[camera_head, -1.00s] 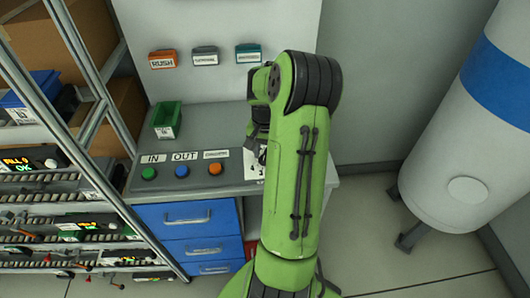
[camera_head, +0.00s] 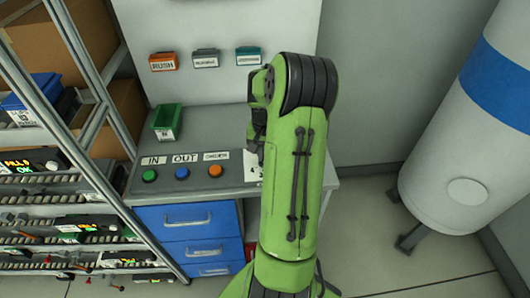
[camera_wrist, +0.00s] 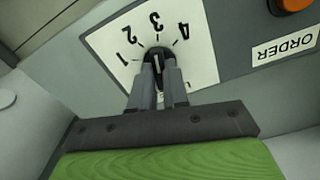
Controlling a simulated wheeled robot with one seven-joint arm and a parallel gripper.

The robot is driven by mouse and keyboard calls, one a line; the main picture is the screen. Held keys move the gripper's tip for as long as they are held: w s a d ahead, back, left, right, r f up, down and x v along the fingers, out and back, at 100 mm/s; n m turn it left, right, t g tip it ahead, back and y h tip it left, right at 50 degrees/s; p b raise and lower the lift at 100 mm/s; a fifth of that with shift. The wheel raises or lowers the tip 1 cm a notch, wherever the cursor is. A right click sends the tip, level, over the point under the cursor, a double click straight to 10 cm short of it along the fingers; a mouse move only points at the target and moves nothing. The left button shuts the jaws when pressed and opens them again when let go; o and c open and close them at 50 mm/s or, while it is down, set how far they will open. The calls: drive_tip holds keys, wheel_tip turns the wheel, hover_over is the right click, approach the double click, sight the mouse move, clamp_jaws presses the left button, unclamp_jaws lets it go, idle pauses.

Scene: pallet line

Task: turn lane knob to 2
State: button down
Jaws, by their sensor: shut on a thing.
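The lane knob (camera_wrist: 156,54) is a small dark knob on a white dial plate (camera_wrist: 201,62) marked 1, 2, 3 and 4. In the wrist view my gripper (camera_wrist: 159,68) is shut on the knob, its two grey fingers close around it. The fingers hide part of the knob and the lower part of the plate, and I cannot clearly tell which number the knob points to. In the head view, only the left edge of the dial plate (camera_head: 252,171) shows beside my green arm; the knob and fingertips are hidden.
An orange button (camera_head: 215,171) sits left of the dial on the grey console (camera_head: 200,190), with a blue button (camera_head: 182,173) and a green one (camera_head: 149,175) beyond it. A green bin (camera_head: 168,121) stands behind them. A shelf rack (camera_head: 88,150) stands at left.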

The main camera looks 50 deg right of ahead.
drive_tip(key=n+p, duration=0.1)
drive_tip(key=n, duration=0.5)
drive_tip(key=shift+n, duration=0.3)
idle(0.5)
drive_tip(key=c, duration=1.1)
unclamp_jaws()
wheel_tip(320, 180, up, 16)
drive_tip(key=p, duration=0.2)
drive_tip(key=shift+p, duration=0.35)
